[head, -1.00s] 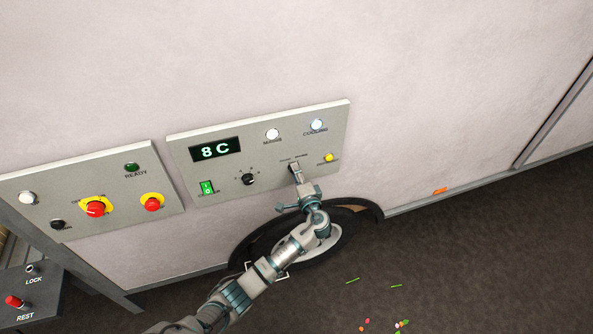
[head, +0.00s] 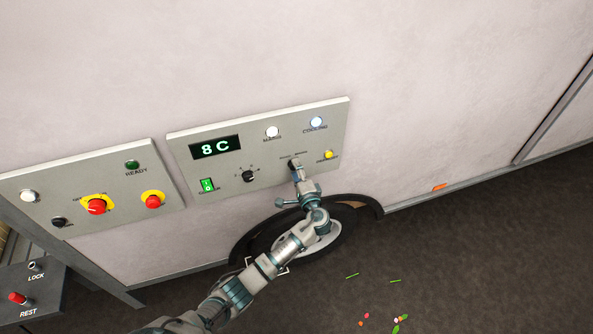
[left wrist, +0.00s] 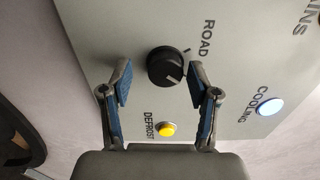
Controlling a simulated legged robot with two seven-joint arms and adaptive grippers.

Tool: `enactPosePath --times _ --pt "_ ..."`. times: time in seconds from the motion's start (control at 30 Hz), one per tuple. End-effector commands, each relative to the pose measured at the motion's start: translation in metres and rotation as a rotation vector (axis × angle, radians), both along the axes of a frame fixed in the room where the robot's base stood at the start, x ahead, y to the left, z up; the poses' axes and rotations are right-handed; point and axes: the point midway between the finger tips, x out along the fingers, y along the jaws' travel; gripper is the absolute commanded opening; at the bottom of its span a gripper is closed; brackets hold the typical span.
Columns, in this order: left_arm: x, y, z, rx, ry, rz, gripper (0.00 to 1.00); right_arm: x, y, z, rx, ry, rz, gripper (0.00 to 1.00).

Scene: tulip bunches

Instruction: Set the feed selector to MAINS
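The feed selector is a round black knob (left wrist: 165,68) on a grey control panel (head: 235,190). In the left wrist view the word ROAD stands beside it, with a short dark tick near the rim. A pale mark on the knob points to the lower right, away from that tick. My left gripper (left wrist: 160,86) is open, one blue-padded finger on each side of the knob, with gaps showing. In the head view my left gripper (head: 295,168) is at the panel and largely hides the knob. My right gripper is not in view.
The panel also has a MAINS lamp (head: 272,132), a lit COOLING lamp (head: 316,122), a yellow DEFROST button (head: 329,155), a smaller black knob (head: 249,176), a green switch (head: 207,185) and a display (head: 214,147) reading 8 C. A second panel (head: 120,200) adjoins on the left.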

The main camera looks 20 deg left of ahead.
Motion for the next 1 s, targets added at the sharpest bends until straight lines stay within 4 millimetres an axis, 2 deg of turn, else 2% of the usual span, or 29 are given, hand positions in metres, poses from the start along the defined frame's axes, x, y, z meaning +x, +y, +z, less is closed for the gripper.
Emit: enactPosePath --times 0.23,0.37,0.8,1.0 --pt "-0.001 0.000 0.003 -0.001 -0.006 0.000 0.62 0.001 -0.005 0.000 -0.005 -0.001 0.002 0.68" --pt "-0.009 -0.007 0.002 -0.001 -0.004 -0.002 0.62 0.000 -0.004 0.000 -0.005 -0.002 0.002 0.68" --pt "-0.082 -0.057 0.000 -0.002 -0.001 -0.001 0.62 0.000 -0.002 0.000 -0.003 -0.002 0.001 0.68" --pt "-0.096 -0.067 0.000 0.000 -0.001 0.000 0.62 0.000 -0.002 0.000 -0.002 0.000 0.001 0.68"
